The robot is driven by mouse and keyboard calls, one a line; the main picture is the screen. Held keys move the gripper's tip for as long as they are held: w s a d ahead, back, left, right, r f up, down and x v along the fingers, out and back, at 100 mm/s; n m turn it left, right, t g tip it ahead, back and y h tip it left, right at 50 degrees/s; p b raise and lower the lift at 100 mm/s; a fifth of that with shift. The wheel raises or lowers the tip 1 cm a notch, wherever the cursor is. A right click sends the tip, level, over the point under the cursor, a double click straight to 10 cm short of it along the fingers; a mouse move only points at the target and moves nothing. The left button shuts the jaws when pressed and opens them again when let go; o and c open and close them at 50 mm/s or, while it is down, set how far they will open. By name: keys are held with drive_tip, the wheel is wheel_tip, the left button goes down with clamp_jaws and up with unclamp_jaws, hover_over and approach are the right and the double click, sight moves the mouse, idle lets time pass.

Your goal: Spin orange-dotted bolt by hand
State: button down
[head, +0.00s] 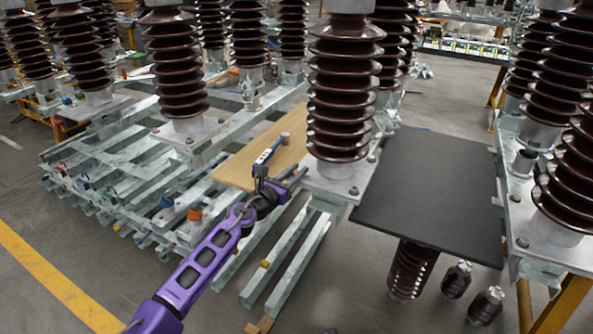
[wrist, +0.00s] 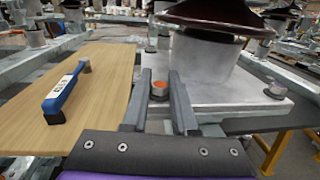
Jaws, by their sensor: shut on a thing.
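The orange-dotted bolt (wrist: 159,88) stands at the near left corner of the metal base plate (wrist: 205,85) under a brown ribbed insulator (head: 345,95). My gripper (wrist: 161,80) has its two dark fingers on either side of the bolt, shut on it. In the head view my gripper (head: 284,184) reaches the plate's left corner at the end of my purple arm, and I cannot make out the bolt there.
A wooden board (wrist: 100,65) lies left of the plate, with a blue-handled tool (wrist: 62,93) on it. Another bolt (wrist: 275,90) stands at the plate's right corner. A black panel (head: 435,190) lies to the right. Metal beams (head: 275,270) run below.

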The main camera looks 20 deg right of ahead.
drive_tip(key=m+g+h, duration=0.1)
drive_tip(key=g, duration=0.1)
drive_tip(key=m+g+h, duration=0.1)
drive_tip(key=m+g, duration=0.1)
drive_tip(key=g, duration=0.1)
drive_tip(key=shift+w+a+m, duration=0.1)
drive_tip(key=shift+w+m, duration=0.05)
drive_tip(key=shift+m, duration=0.15)
drive_tip(key=m+g, duration=0.2)
drive_tip(key=g, duration=0.2)
drive_tip(key=shift+m+g+h, duration=0.3)
drive_tip(key=shift+m, duration=0.1)
drive_tip(key=m+g, duration=0.2)
drive_tip(key=g, duration=0.1)
drive_tip(key=m+g+y+b, duration=0.1)
drive_tip(key=m+g, duration=0.1)
drive_tip(key=g, duration=0.1)
drive_tip(key=shift+d+g, duration=0.2)
drive_tip(key=shift+g, duration=0.1)
drive_tip(key=shift+m+g+y, duration=0.6)
drive_tip(key=shift+m+g, duration=0.1)
drive_tip(key=shift+s+m+g, duration=0.25)
drive_tip(key=shift+m+g, duration=0.05)
drive_tip(key=shift+g, duration=0.1)
drive_tip(key=c, duration=0.7)
unclamp_jaws()
drive_tip(key=shift+w+a, duration=0.1)
drive_tip(key=shift+a, duration=0.1)
